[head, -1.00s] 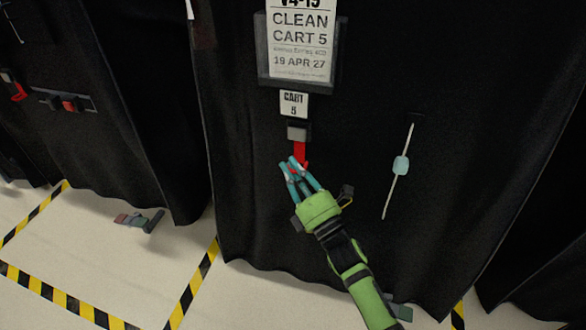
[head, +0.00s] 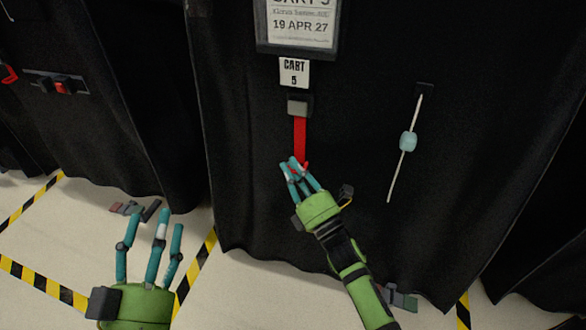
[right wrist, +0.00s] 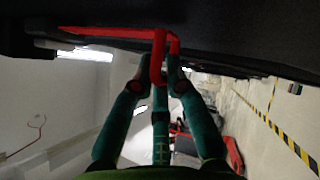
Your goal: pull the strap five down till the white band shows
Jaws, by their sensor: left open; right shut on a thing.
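The red strap five (head: 300,138) hangs from a grey buckle (head: 298,105) under the "CART 5" tag (head: 294,73) on the black cover. All of the strap that shows is red; no white band is visible on it. My right gripper (head: 296,170) is shut on the strap's lower end. In the right wrist view the red strap (right wrist: 115,33) runs along the cover to a red loop (right wrist: 158,60) between the fingers. My left gripper (head: 150,228) is open and empty at the lower left, its fingers pointing up, apart from the cover.
A cord with a pale blue toggle (head: 408,141) hangs right of the strap. A sign holder (head: 298,45) is above. Another covered cart (head: 130,120) with a red-and-black buckle (head: 65,87) stands left. Yellow-black tape (head: 40,284) marks the floor.

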